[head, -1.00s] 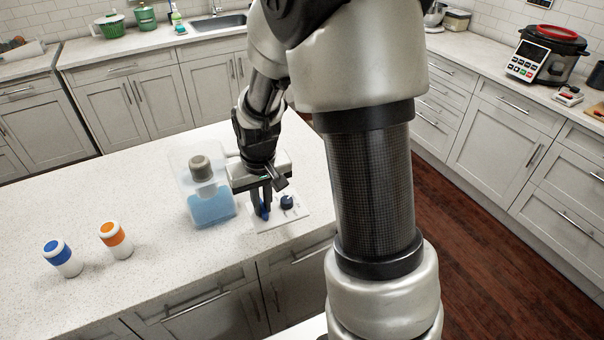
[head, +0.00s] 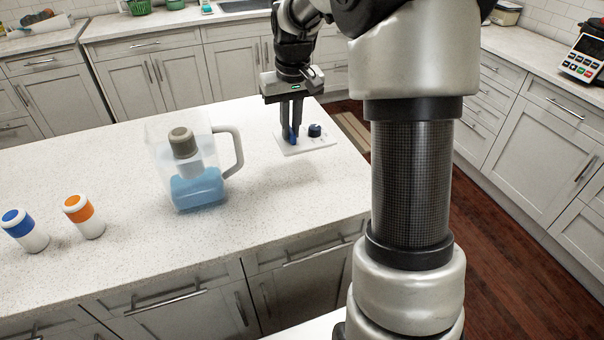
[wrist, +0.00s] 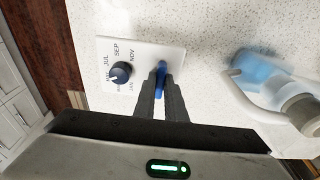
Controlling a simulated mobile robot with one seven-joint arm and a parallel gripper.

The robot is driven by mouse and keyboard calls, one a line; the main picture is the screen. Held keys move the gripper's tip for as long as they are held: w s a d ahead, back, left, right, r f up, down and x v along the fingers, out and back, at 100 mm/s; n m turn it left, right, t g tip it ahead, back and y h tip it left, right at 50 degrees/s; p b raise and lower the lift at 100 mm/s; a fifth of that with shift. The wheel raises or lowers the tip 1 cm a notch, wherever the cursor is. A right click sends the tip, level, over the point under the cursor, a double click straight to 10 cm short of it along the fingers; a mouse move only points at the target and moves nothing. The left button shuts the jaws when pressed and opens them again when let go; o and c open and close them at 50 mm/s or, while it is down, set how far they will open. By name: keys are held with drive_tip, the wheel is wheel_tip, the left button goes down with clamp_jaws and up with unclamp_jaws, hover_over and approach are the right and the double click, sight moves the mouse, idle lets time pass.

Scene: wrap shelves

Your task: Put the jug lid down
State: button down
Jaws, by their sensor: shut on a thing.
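The jug lid (head: 296,150) is a flat white plate with a dark dial and a blue tab. In the wrist view the lid (wrist: 172,54) shows month letters around the dial. My gripper (head: 292,136) is shut on the blue tab, fingers pointing down. The wrist view shows my gripper (wrist: 161,88) pinching the tab. The lid looks level, over the counter near its right edge; I cannot tell whether it touches the surface. The clear jug (head: 200,192), with blue water and a grey-brown filter, stands open to the left of the lid. It also shows in the wrist view (wrist: 262,72).
The white speckled counter (head: 265,215) is bare in front of the lid. A blue-banded cup (head: 24,232) and an orange-banded cup (head: 84,217) stand at the left. The counter's right edge drops to the wooden floor (head: 520,220).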

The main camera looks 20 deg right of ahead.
wheel_tip(320, 180, down, 9)
drive_tip(key=shift+f+b, duration=0.1)
drive_tip(key=shift+b, duration=0.35)
drive_tip(key=shift+f, duration=0.1)
drive_tip(key=c, duration=1.8)
unclamp_jaws()
